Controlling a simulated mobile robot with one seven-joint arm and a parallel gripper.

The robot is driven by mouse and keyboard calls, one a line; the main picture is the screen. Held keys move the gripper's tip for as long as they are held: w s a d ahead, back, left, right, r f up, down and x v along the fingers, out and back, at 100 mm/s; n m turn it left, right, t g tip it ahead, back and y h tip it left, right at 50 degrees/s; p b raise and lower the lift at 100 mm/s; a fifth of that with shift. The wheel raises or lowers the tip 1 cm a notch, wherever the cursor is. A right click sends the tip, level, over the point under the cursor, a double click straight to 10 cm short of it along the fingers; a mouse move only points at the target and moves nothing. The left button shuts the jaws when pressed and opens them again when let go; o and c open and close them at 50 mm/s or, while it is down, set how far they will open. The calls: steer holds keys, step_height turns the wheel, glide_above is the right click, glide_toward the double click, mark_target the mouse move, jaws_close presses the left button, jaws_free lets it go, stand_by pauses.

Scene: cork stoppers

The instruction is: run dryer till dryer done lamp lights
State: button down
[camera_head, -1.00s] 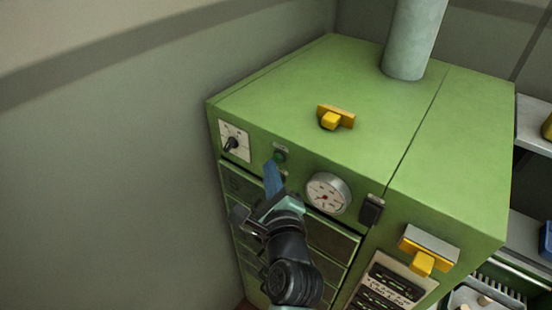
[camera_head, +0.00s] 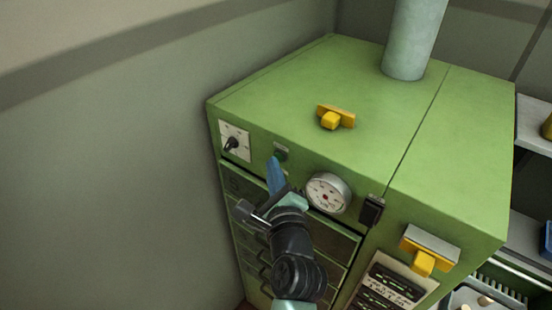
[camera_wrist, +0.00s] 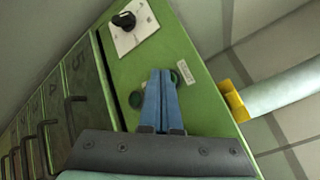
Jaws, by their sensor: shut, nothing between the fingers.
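The green dryer cabinet (camera_head: 330,85) fills the middle of the head view. My gripper (camera_head: 273,160) is shut and empty, with its blue fingertips at the upper front panel. A small label plate (camera_wrist: 187,73) is beside the right one. I cannot tell which is a button or a lamp, whether either is lit, or whether the fingers touch.
A black knob on a white plate (camera_head: 234,142) is left of my fingers. A round gauge (camera_head: 328,193) and a black switch (camera_head: 372,210) are to the right. Yellow handles (camera_head: 335,117) (camera_head: 423,262) stand out from the cabinet. A pipe (camera_head: 414,40) rises from its top.

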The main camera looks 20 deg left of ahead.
steer(key=shift+s, duration=0.1)
steer(key=shift+s+a+p, duration=0.3)
steer(key=shift+s+p, duration=0.35)
steer(key=shift+s, duration=0.05)
steer(key=shift+s+a+p, duration=0.3)
steer(key=shift+s+p, duration=0.25)
steer(key=shift+s, duration=0.25)
steer(key=shift+s+a+p, duration=0.25)
steer(key=shift+s+p, duration=0.35)
steer(key=shift+s, duration=0.15)
steer(key=shift+s+a+p, duration=0.3)
steer(key=shift+s+p, duration=0.25)
steer(key=shift+s, duration=0.25)
